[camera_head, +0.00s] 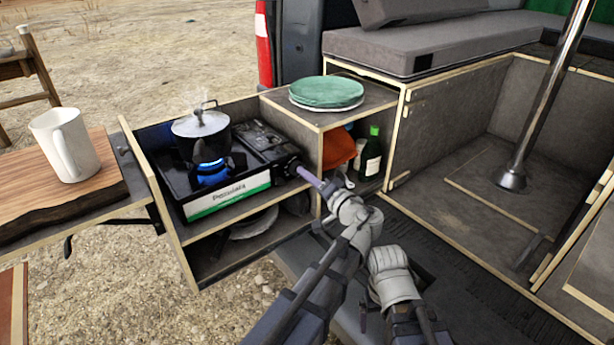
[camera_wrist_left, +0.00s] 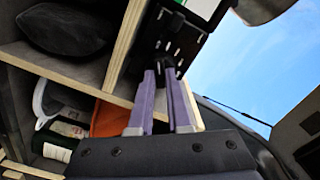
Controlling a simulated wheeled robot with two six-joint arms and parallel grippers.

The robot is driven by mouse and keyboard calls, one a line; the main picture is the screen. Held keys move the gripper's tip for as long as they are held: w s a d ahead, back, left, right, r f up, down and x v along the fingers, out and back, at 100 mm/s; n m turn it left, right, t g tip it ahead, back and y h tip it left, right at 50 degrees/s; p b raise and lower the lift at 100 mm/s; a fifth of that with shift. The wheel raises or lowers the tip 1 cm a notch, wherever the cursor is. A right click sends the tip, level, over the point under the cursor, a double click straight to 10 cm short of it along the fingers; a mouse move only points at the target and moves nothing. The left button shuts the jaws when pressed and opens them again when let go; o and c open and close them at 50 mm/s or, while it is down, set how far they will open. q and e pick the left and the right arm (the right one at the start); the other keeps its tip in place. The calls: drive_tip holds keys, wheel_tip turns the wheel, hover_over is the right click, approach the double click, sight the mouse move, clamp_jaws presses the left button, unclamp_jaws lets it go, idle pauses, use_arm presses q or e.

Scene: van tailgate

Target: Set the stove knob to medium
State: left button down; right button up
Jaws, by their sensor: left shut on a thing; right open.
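The camping stove (camera_head: 228,190) is black with a white and green front label, and sits on the pull-out shelf with its blue flame lit. A lidded pot (camera_head: 203,132) stands on the burner. My left gripper (camera_head: 305,174) is at the stove's right end and shut on the knob, which its fingers hide, so the knob's setting cannot be read. In the left wrist view the two purple fingers (camera_wrist_left: 164,76) meet the stove's black end plate (camera_wrist_left: 176,38). My right gripper (camera_head: 391,275) is low, right of the left arm, open and away from the stove; its fingertips are hard to make out.
Green plates (camera_head: 328,92) sit on the cabinet top, with an orange item (camera_head: 338,148) and a green bottle (camera_head: 370,155) in the compartment below. A white mug (camera_head: 66,145) stands on a wooden board (camera_head: 60,201) at left. A metal post (camera_head: 545,95) rises at right.

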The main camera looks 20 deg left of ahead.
use_arm(q)
drive_tip(key=shift+m, duration=0.3)
drive_tip(key=m, duration=1)
drive_tip(key=shift+m, duration=0.3)
idle(0.4)
drive_tip(key=c, duration=0.9)
unclamp_jaws()
drive_tip(key=shift+o, duration=0.2)
